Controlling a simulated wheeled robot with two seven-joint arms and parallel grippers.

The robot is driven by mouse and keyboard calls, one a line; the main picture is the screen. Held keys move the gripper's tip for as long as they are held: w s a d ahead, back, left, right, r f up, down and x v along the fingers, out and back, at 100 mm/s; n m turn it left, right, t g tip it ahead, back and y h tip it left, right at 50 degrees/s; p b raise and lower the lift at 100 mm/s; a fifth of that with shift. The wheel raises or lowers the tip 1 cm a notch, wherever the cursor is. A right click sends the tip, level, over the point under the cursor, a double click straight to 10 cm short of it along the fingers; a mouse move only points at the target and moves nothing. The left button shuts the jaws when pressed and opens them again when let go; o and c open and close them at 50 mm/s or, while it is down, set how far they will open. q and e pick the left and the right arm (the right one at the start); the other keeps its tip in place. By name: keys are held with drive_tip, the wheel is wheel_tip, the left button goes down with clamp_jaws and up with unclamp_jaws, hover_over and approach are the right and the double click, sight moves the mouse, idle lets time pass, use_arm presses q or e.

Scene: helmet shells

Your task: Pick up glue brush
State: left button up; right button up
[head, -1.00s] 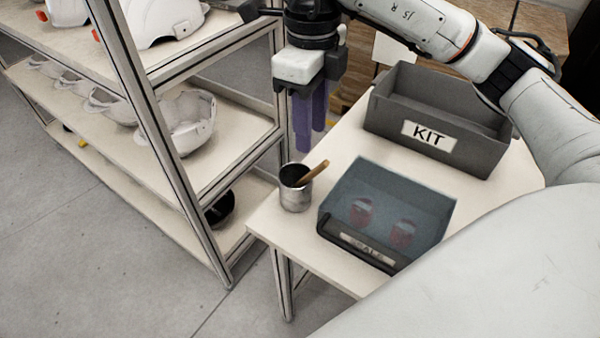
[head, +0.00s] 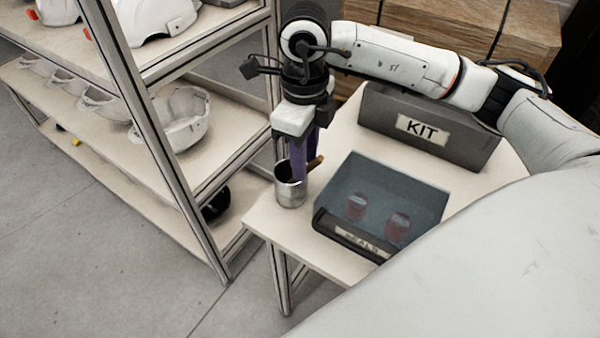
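The glue brush (head: 316,162) stands tilted in a metal cup (head: 290,193) on the small table. Only the end of its wooden handle shows, leaning out to the right. My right gripper (head: 303,172) points down directly over the cup, its purple fingers at the cup's mouth and in front of part of the handle. I cannot tell whether the fingers are apart or touch the handle. My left gripper is not in view.
A clear blue-grey bin (head: 338,222) with two red items stands right of the cup. A grey KIT box (head: 480,150) is behind it. A shelf rack (head: 215,245) with white helmet shells (head: 190,122) stands close on the left.

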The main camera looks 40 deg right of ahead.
clamp_jaws()
drive_tip(key=shift+r, duration=0.1)
drive_tip(key=shift+r, duration=0.25)
wheel_tip(320, 180, up, 5)
drive_tip(key=p, duration=0.3)
drive_tip(key=shift+r+p, duration=0.15)
drive_tip(key=shift+p, duration=0.25)
wheel_tip(320, 180, up, 12)
